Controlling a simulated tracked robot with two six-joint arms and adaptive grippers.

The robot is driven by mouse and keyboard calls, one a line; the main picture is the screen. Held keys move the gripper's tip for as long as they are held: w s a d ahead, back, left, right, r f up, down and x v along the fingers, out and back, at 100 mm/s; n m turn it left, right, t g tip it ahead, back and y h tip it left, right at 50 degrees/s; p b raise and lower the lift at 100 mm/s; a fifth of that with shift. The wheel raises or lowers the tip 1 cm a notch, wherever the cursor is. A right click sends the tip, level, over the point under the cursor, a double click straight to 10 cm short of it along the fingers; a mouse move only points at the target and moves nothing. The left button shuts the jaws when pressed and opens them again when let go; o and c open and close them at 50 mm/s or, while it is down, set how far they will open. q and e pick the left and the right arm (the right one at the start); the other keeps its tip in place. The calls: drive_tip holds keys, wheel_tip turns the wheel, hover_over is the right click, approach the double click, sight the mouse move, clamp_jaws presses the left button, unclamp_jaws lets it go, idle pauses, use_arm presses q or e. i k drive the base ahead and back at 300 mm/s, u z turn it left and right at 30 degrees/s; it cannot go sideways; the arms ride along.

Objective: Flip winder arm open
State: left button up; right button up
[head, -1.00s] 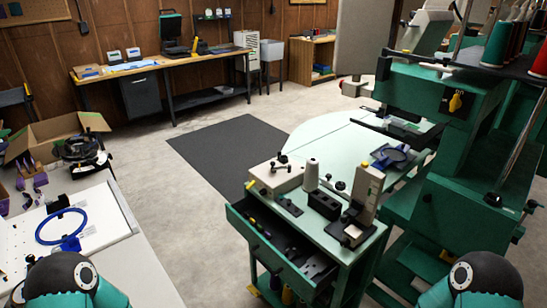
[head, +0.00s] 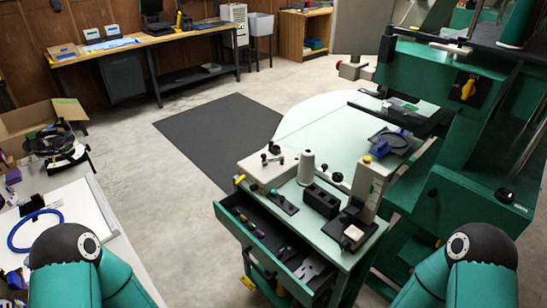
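A cream box-shaped unit (head: 268,170) with small black fittings on top sits at the back left of the green cart's top (head: 292,203). It looks like the winder; the position of its arm is too small to tell. A white thread cone (head: 307,168) stands just right of it. A tall cream device (head: 368,190) with a yellow top button stands at the cart's right side. Both my arms show only as teal links with dark joints at the bottom corners. Neither gripper is in view.
The cart's drawer (head: 262,238) is open on the left, with dark tools inside. A large green machine (head: 450,150) stands at right. A white table (head: 85,240) with a blue hoop (head: 35,230) is at left. Bare floor (head: 170,200) lies between table and cart.

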sight(263, 156)
drive_tip(key=z, duration=1.35)
drive_tip(key=i, duration=0.15)
drive_tip(key=u, duration=3.05)
drive_tip(key=k, duration=1.4)
drive_tip(key=z, duration=0.35)
drive_tip(key=i, duration=1.05)
drive_tip(key=z, duration=0.05)
